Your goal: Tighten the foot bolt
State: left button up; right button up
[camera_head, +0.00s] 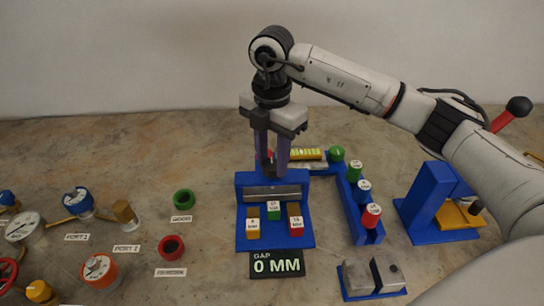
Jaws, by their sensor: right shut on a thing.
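My right gripper (272,168) comes in from the right and points straight down, just behind the upright back of a blue stand (243,190). Its fingers are close together, shut on a small dark thing with a bit of red, mostly hidden between them. I cannot tell whether this is the foot bolt, and no bolt shows clearly elsewhere. A grey metal bar (272,194) lies along the front of the stand. My left gripper is not in view.
A "GAP 0 MM" sign (277,264) lies in front. A blue rack (362,228) holds green, blue and red capped pieces at right. Further right is a blue and yellow stand (428,205).

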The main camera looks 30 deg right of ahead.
aim_at(272, 163)
jog(key=shift+w+r+m, duration=0.1)
jog(key=shift+m, duration=0.2)
jog(key=o, duration=1.1)
jog(key=shift+c, duration=0.2)
notch_tip(272, 163, up, 10)
